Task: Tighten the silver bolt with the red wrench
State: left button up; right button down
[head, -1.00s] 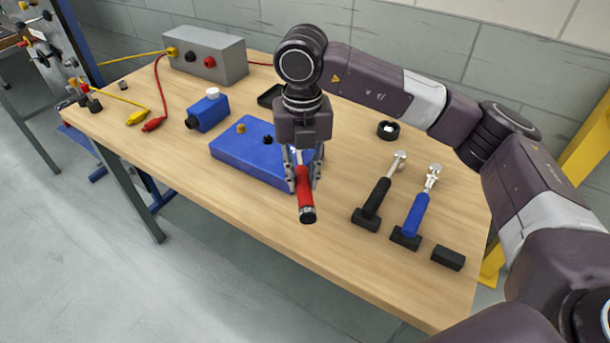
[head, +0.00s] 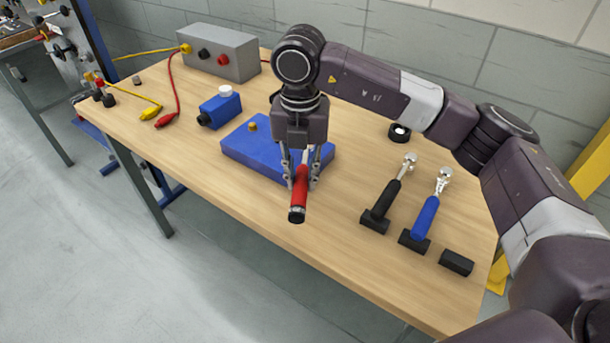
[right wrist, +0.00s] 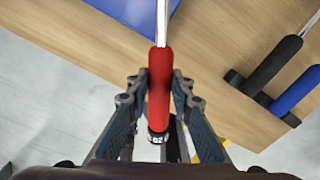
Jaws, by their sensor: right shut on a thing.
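The red wrench (head: 299,194) is in my right gripper (head: 301,178), which is shut on its red handle. In the right wrist view the handle (right wrist: 160,80) lies between the fingers, with its silver shaft (right wrist: 162,22) pointing away over the blue block (right wrist: 135,12). In the head view the blue block (head: 245,152) lies on the bench under the gripper. A brass bolt (head: 252,127) stands at its left. The silver bolt and the wrench's head are hidden behind my gripper, so I cannot tell whether they touch. My left gripper is not in view.
A black-handled wrench (head: 387,196) and a blue-handled wrench (head: 425,218) rest in black holders to the right, beside an empty black holder (head: 456,262). A black ring (head: 399,132) lies behind them. A blue device (head: 221,110) and grey box (head: 219,52) stand at the back left.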

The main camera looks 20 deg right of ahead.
jog(key=shift+w, duration=0.1)
jog(key=shift+w+a+m, duration=0.1)
jog(key=shift+a+m, duration=0.2)
jog(key=shift+d, duration=0.3)
jog(key=shift+r, duration=0.2)
jog(key=shift+r+p, duration=0.85)
jog(key=shift+r, duration=0.9)
